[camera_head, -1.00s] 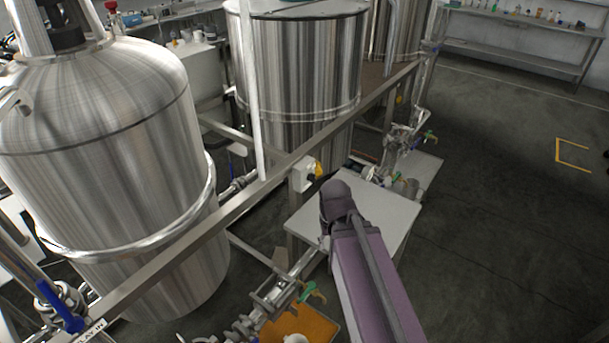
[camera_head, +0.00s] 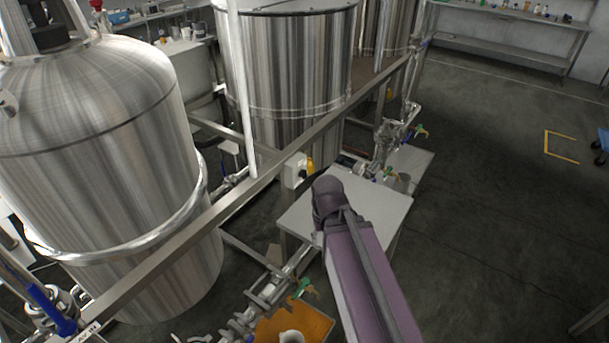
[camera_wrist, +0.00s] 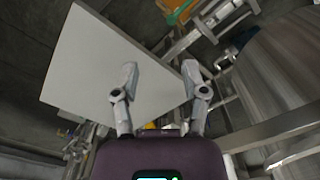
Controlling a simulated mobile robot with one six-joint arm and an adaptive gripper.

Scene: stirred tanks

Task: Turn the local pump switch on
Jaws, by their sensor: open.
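The local pump switch is a small pale box (camera_head: 294,170) with a yellow handle (camera_head: 310,165) on its right side. It sits on the long steel rail between the near tank and the middle tank. My arm reaches up from the lower right in the head view and ends just right of the switch; my gripper is hidden there. In the wrist view my gripper (camera_wrist: 159,72) is open and empty, its two fingers apart above a pale tabletop. A small yellow patch (camera_wrist: 150,126) shows at the gripper's base; I cannot tell if it is the handle.
A pale table (camera_head: 372,212) lies under my arm. The steel rail (camera_head: 232,202) runs diagonally past the large near tank (camera_head: 110,170) and the middle tank (camera_head: 295,75). Pipes and green-handled valves (camera_head: 302,288) stand close by. An orange tray (camera_head: 312,322) lies below.

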